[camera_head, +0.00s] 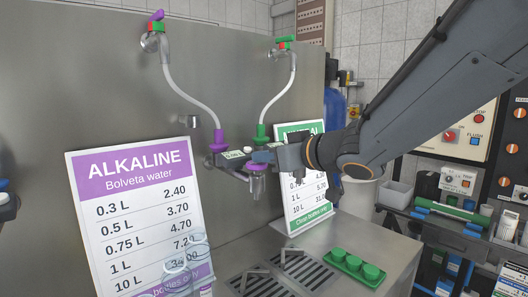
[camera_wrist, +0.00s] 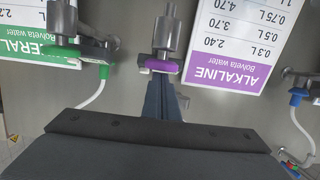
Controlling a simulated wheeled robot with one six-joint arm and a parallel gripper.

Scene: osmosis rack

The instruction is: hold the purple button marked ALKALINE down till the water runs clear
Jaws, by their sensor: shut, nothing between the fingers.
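A purple disc (camera_head: 256,167) sits on a grey cylindrical fitting below the metal bar on the steel panel. It also shows in the wrist view (camera_wrist: 163,66), with the metal cylinder beyond it. I see no lettering on the disc itself; ALKALINE is printed on the purple-headed price board (camera_head: 135,165). My gripper (camera_head: 264,156) is shut and empty, its fingertips right at the disc. In the wrist view the fingertips (camera_wrist: 160,82) end at the disc's near edge; I cannot tell whether they touch or press it. No running water is discernible.
A green-headed board (camera_head: 305,210) stands to the right, partly behind my arm. Clear bottles (camera_head: 178,275) stand front left. A green tray with several green caps (camera_head: 355,266) sits on the counter beside the drain grate (camera_head: 300,268). Hoses hang above the bar.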

